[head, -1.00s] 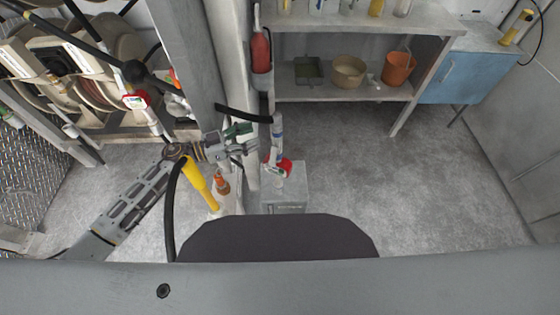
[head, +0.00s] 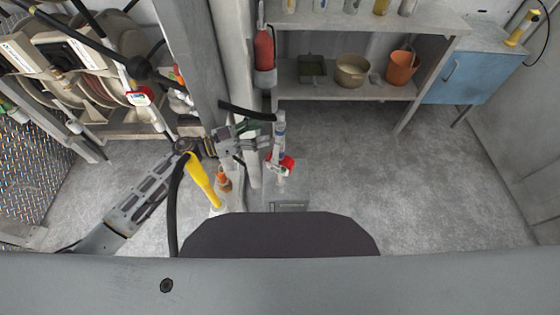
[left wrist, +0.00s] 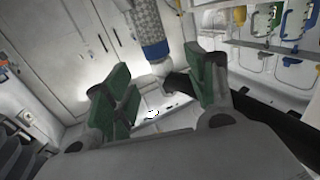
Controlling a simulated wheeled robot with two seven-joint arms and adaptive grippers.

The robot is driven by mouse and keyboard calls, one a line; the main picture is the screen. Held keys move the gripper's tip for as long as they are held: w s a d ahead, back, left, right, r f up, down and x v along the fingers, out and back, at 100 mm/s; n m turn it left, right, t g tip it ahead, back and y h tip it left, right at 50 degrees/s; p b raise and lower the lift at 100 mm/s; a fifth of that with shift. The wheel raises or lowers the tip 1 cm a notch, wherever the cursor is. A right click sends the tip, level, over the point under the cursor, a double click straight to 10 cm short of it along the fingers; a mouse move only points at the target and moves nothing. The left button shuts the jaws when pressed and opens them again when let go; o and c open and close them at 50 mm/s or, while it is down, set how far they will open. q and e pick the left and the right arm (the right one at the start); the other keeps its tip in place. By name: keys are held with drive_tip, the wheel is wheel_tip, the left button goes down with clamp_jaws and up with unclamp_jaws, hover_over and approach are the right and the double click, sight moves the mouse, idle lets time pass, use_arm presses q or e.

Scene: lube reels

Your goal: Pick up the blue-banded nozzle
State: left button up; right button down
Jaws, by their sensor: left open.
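The blue-banded nozzle (left wrist: 152,30) shows in the left wrist view with a patterned grey grip, a blue band and a dark curved end. It lies beyond my open green-padded fingers, between them in the picture. In the head view the pale nozzle (head: 280,125) stands roughly upright at the end of a black hose, just right of my left gripper (head: 262,138). In the left wrist view my left gripper (left wrist: 165,92) is open, with nothing clearly held. Whether a finger touches the nozzle cannot be told. My right gripper is not in view.
A red and white fitting (head: 284,164) sits just below the nozzle. A yellow-handled tool (head: 203,180) and an orange-capped bottle (head: 224,182) stand close under my left arm. Hose reels (head: 70,65) are at left, a shelf (head: 340,90) at back. The right floor is clear.

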use_arm(q)
drive_tip(key=shift+x, duration=2.6)
drive_tip(key=shift+c, duration=0.5)
drive_tip(key=shift+s, duration=0.1)
clamp_jaws()
